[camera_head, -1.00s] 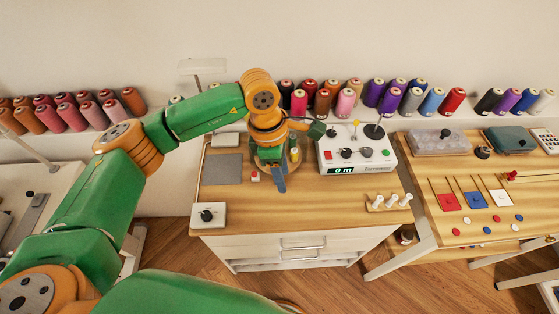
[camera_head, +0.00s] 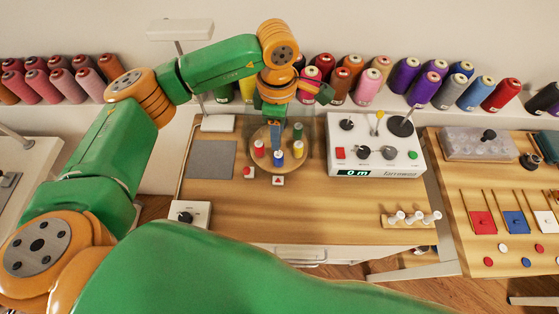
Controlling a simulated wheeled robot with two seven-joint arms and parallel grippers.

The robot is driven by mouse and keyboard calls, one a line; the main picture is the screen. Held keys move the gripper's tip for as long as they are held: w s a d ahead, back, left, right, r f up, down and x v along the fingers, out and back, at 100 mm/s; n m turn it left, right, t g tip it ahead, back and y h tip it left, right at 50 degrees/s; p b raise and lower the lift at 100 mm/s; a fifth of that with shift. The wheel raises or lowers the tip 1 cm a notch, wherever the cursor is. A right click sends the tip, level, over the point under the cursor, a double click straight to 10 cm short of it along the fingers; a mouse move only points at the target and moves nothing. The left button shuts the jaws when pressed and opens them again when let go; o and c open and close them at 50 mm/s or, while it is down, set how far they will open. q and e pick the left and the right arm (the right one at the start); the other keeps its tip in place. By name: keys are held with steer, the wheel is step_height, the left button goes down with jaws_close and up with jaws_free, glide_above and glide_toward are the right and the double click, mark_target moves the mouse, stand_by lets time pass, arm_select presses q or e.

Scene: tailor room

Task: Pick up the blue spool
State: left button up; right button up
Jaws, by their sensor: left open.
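The blue spool (camera_head: 278,160) stands at the front of a round wooden tray (camera_head: 254,165) on the work table. A red spool (camera_head: 259,149), a yellow spool (camera_head: 297,150) and a green spool (camera_head: 298,131) stand on the same tray. My left gripper (camera_head: 277,148) points down over the tray, with its fingertips directly above or at the top of the blue spool in the picture. It is open. I cannot tell whether the fingers touch the spool. My right gripper is not in view.
A control box (camera_head: 375,150) with knobs and a display stands right of the tray. A grey mat (camera_head: 212,159) lies left, and a small knob box (camera_head: 190,214) is front left. White pegs (camera_head: 412,217) stand front right. The table's front middle is clear.

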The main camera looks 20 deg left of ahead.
mark_target(279, 154)
arm_select(q)
steer(key=f, duration=0.2)
steer(key=shift+w+f, duration=0.2)
steer(key=shift+f, duration=0.1)
steer(key=f+p, duration=0.1)
steer(key=f, duration=0.1)
steer(key=f+p, duration=0.1)
steer(key=shift+s+d+f+p, duration=0.1)
steer(key=shift+s+f+p, duration=0.25)
steer(key=shift+f, duration=0.9)
steer(key=shift+w+f, duration=0.15)
steer(key=shift+f, duration=0.35)
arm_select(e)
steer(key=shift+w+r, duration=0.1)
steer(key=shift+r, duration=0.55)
arm_select(q)
jaws_close()
